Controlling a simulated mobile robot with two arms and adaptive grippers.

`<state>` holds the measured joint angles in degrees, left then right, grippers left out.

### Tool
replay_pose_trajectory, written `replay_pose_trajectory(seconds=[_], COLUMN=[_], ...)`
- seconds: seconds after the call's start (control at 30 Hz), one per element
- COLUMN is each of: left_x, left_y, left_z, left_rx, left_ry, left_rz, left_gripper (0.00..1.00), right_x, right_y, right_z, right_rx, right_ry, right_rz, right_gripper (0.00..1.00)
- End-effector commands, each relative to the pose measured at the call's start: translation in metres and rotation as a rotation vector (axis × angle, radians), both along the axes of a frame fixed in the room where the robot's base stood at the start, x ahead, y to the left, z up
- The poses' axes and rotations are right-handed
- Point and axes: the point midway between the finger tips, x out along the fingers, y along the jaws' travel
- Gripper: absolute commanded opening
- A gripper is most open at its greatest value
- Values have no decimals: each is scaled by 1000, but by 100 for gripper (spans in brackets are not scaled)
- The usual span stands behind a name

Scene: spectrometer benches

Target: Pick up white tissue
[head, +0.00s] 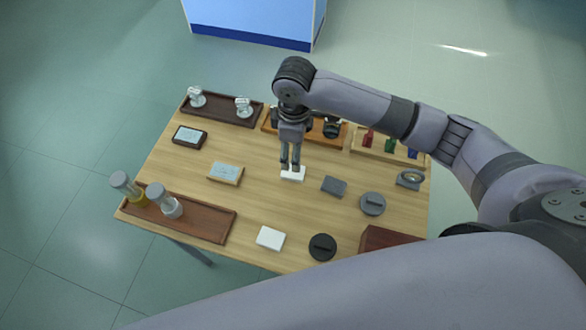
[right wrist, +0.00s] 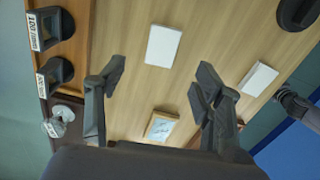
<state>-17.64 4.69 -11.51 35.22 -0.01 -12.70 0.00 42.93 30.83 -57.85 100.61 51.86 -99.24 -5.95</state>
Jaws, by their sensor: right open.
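Two flat white rectangular pieces lie on the wooden table; the frames do not tell which is the tissue, or whether both are. The nearer-to-centre white piece (head: 293,174) is just below my right gripper's fingertips (head: 290,168). It also shows in the right wrist view (right wrist: 163,46), ahead of the fingers. The other white piece (head: 270,238) lies toward the front edge and shows at the right in the right wrist view (right wrist: 258,79). My right gripper (right wrist: 158,82) is open with nothing between its fingers.
A framed card (head: 226,173) lies left of the gripper, a grey block (head: 333,186) to its right. A black disc (head: 322,247) and a brown tray (head: 205,223) are in front.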

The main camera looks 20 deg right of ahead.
Motion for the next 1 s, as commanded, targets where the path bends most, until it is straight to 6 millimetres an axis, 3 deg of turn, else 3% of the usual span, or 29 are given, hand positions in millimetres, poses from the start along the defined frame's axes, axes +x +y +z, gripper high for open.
replay_pose_trajectory(seconds=[0.1,0.27,0.43,0.7,1.0], left_x=[11,21,18,9,8], left_y=[-1,-2,-1,-1,-2], left_z=[4,6,11,16,16], left_rx=[-2,-4,-3,-2,-3], left_ry=[-17,-31,-27,-13,-12], left_rz=[0,0,0,0,2], left_gripper=[40,40,40,40,40], right_x=[0,0,-2,-3,-2], right_y=[0,0,4,7,7], right_z=[-21,-35,-47,-84,-88], right_rx=[0,0,0,0,0], right_ry=[1,1,2,0,-1], right_rz=[-1,0,1,0,1], right_gripper=[62,62,62,62,60])
